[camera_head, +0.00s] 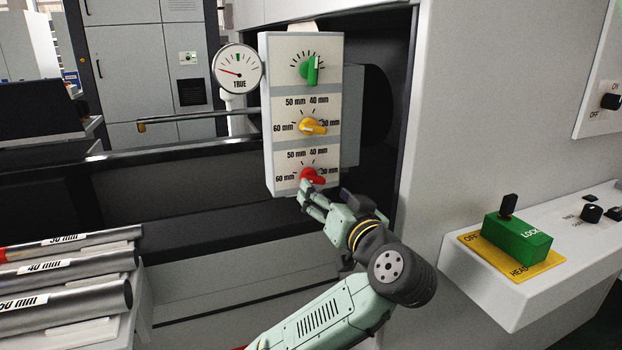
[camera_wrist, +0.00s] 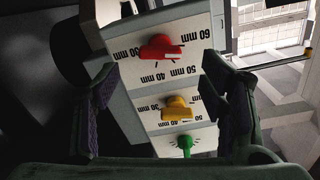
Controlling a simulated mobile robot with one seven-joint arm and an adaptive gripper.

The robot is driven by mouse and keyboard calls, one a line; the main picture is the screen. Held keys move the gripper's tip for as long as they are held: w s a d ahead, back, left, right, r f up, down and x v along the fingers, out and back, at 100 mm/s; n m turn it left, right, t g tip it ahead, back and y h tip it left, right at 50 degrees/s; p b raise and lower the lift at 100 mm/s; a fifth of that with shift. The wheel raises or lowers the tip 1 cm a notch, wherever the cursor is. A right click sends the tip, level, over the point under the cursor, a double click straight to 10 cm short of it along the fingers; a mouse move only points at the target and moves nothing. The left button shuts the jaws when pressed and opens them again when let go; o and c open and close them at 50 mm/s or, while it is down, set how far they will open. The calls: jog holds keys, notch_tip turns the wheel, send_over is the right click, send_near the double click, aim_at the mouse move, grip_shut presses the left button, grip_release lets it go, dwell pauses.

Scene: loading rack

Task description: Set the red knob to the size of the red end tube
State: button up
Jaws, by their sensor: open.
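The red knob (camera_head: 309,174) is the lowest of three on the white panel. Its scale reads 60, 50, 40 and 30 mm. In the head view its bar slants to the lower right; I cannot tell its exact setting. My gripper (camera_head: 319,191) is just in front of it and hides part of it. In the wrist view the red knob (camera_wrist: 160,48) appears between the open fingers of my gripper (camera_wrist: 160,72), with space on both sides. The red end tube (camera_head: 85,239) lies at the back of the rack at left, its label seeming to read 30 mm.
A yellow knob (camera_head: 312,126) and a green knob (camera_head: 311,69) sit above. A round gauge (camera_head: 238,69) marked TRUE is beside the panel. Other tubes, one marked 40 mm (camera_head: 95,263), lie nearer.

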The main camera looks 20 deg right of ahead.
aim_at(315, 182)
jog(key=w+p, duration=0.1)
jog(key=w, duration=0.6)
jog(key=shift+w+a, duration=0.1)
jog(key=shift+c, duration=0.4)
jog(key=c, duration=1.1)
